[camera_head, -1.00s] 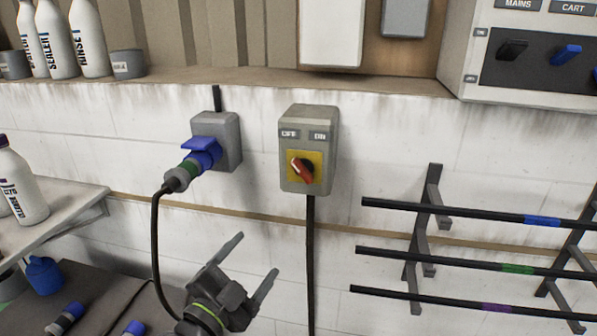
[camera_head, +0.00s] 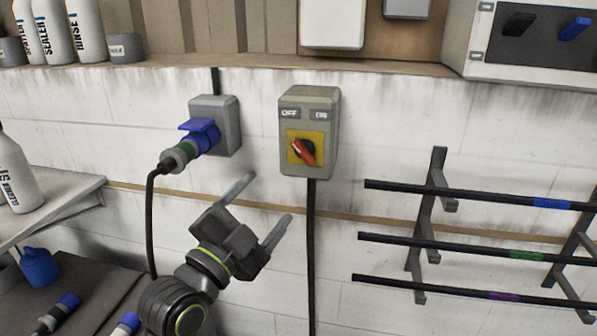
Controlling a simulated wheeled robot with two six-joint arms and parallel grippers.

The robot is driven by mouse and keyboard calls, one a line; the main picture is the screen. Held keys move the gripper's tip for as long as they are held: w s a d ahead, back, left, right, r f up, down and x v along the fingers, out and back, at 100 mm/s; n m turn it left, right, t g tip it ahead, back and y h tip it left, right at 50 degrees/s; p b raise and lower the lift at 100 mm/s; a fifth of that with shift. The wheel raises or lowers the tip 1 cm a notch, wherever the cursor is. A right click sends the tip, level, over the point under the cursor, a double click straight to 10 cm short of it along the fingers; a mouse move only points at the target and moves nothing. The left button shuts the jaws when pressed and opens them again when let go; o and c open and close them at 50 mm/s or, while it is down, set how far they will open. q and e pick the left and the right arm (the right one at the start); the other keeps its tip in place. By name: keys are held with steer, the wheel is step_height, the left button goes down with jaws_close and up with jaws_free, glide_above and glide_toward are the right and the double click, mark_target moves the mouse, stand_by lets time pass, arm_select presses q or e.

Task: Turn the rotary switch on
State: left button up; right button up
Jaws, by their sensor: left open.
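The rotary switch box (camera_head: 308,126) is grey and mounted on the white wall, with an OFF label at upper left and an ON label at upper right. Its red handle (camera_head: 305,152) sits on a yellow plate and slants from upper left to lower right, its upper-left end on the OFF side. My left gripper (camera_head: 265,208) is open and empty, below and left of the switch box and apart from it. Its fingers point up and to the right. My right gripper is out of view.
A blue plug (camera_head: 203,136) with a black cable sits in a grey socket (camera_head: 229,124) left of the switch. A rack with several black rods (camera_head: 470,248) is at right. Bottles (camera_head: 87,32) stand on the ledge above. A black cable (camera_head: 311,250) runs down below the switch.

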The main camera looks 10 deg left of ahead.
mark_target(301, 155)
arm_select(q)
steer(key=shift+y, duration=0.4)
steer(key=b+x, duration=0.1)
steer(key=x, duration=0.3)
steer(key=b+x, duration=0.1)
steer(key=x, duration=0.3)
steer(key=b+x, duration=0.1)
steer(key=x, duration=0.3)
steer(key=shift+w+r+b, duration=0.25)
steer(key=shift+r+b, duration=0.1)
steer(key=shift+r, duration=0.05)
steer(key=c, duration=1)
